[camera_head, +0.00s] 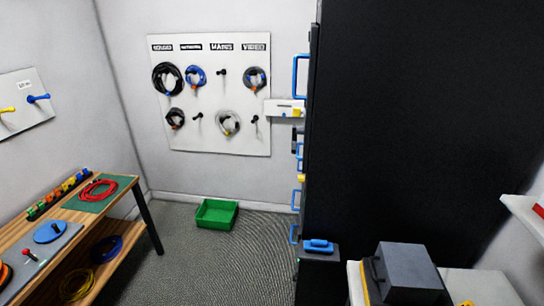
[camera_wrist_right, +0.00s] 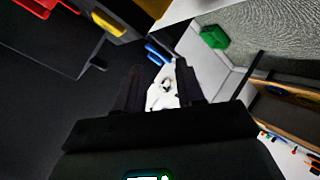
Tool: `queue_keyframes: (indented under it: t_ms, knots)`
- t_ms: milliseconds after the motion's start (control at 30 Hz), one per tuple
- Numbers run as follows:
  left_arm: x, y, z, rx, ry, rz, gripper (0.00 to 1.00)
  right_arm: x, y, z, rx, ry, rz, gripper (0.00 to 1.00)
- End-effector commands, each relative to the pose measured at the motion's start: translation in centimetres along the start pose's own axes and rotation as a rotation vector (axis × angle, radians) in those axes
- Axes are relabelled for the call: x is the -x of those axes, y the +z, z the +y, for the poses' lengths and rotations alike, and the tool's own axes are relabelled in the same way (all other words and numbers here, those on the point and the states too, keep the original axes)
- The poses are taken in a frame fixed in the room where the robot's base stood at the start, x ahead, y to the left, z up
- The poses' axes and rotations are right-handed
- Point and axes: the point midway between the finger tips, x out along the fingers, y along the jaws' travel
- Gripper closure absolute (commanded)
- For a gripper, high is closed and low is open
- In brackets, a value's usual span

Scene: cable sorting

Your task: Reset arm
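My right gripper (camera_wrist_right: 160,75) shows in the right wrist view. Its two dark fingers stand apart, with nothing held between them. The white wall board shows in the distance through the gap. My left gripper is in neither view, and no arm can be clearly made out in the head view. The white cable board (camera_head: 220,137) hangs on the back wall with coiled cables: black (camera_head: 167,79), blue (camera_head: 195,77), grey (camera_head: 228,122) and others. Some of its pegs are bare.
A tall black cabinet (camera_head: 420,100) fills the right side. A wooden bench (camera_head: 125,185) with a red cable (camera_head: 98,190) stands at left. A green bin (camera_head: 216,214) sits on the floor, also in the wrist view (camera_wrist_right: 213,37). A grey box (camera_head: 408,268) is at lower right.

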Motion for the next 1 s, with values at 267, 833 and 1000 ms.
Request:
queue_keyframes:
  t_ms: [267,833,1000]
  knots:
    - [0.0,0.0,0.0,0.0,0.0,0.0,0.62,10.9,2.9,-7.0,-0.425,-0.341,-0.346,0.62]
    - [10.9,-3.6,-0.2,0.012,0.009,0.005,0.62,23.9,-1.3,-1.4,-0.602,-0.423,-0.613,0.62]
    - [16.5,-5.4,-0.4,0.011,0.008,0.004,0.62,26.9,-4.7,2.5,-0.602,-0.422,-0.612,0.62]
